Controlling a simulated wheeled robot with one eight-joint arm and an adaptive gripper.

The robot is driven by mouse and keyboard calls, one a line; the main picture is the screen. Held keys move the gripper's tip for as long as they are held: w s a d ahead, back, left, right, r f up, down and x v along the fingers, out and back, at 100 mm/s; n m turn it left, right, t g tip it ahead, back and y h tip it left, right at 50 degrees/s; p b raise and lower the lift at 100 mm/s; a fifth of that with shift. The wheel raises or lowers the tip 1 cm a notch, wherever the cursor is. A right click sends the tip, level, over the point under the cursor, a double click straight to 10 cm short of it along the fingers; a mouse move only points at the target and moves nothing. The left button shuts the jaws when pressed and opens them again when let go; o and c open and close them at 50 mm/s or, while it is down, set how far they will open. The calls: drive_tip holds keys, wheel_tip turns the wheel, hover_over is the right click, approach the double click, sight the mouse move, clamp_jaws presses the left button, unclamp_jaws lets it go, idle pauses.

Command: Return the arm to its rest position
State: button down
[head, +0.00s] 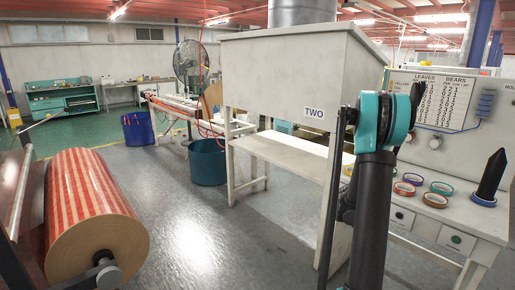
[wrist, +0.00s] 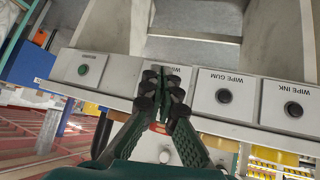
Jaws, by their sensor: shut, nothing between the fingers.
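My arm (head: 372,215) rises in the right half of the head view, with a teal and black joint near its top. My gripper is not clearly seen in the head view. In the wrist view my gripper (wrist: 164,78) is shut, with its dark fingertips together and nothing held between them. Its fingers overlap a pale panel with round buttons and hide part of a label. I cannot tell from this view how far the fingertips are from the panel.
Several tape rolls (head: 411,180) lie on the white bench at right, near a black cone (head: 490,178). A large white hood (head: 280,68) stands behind my arm. A striped roll (head: 90,215) is at left. Grey floor (head: 200,235) is clear between them.

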drive_tip(key=s+a+r+n+y, duration=0.1)
drive_tip(key=s+a+n+y, duration=0.3)
drive_tip(key=s+a, duration=0.9)
drive_tip(key=s+a+r+n+t+y, duration=0.1)
drive_tip(key=s+a+n+y, duration=0.4)
drive_tip(key=a, duration=1.6)
drive_tip(key=s+r+n, duration=0.1)
drive_tip(key=s+n, duration=0.3)
drive_tip(key=s, duration=0.4)
drive_tip(key=shift+a+t, duration=0.15)
drive_tip(key=shift+t, duration=0.15)
